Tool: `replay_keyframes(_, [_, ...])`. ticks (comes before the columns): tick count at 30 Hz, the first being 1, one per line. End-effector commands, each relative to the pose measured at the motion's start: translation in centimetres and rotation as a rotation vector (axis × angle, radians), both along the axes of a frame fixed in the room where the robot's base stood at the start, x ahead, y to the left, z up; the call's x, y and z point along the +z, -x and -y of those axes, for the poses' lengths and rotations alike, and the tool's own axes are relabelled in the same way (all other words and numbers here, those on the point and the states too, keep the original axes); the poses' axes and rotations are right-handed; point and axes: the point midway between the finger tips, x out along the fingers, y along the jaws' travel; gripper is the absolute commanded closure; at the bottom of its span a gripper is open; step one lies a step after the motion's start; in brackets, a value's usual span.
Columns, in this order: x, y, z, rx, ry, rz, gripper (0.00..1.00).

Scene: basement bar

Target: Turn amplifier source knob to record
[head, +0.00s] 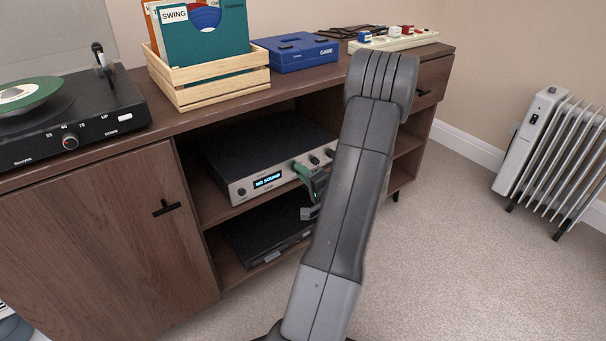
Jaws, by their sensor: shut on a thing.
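The amplifier (220,174) is a dark box with a silver front, on the cabinet's open upper shelf. Its small lit display (267,180) reads "NO SOUND". My gripper (298,168) reaches the silver front just right of the display, its greenish fingers shut on a knob there. The fingers hide that knob, so its setting and label cannot be read. Two dark knobs (315,160) show to the right of the fingers, and a small knob (242,192) sits at the front's left end. My arm crosses the picture and hides the cabinet to the right.
A black unit (262,246) lies on the shelf below. A turntable (70,115), a wooden record crate (210,92), a blue box (296,50) and a pale board (395,42) stand on the cabinet top. A white radiator (550,150) stands right; the carpet between is clear.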

Motion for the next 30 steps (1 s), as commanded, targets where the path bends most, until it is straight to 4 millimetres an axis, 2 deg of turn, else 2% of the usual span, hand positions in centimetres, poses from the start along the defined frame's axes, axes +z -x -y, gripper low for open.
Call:
replay_keyframes(12, [-0.07,0.08,-0.01,0.001,0.213,0.152,1.00])
replay_keyframes(30, [-0.09,0.10,-0.02,0.001,0.273,0.194,1.00])
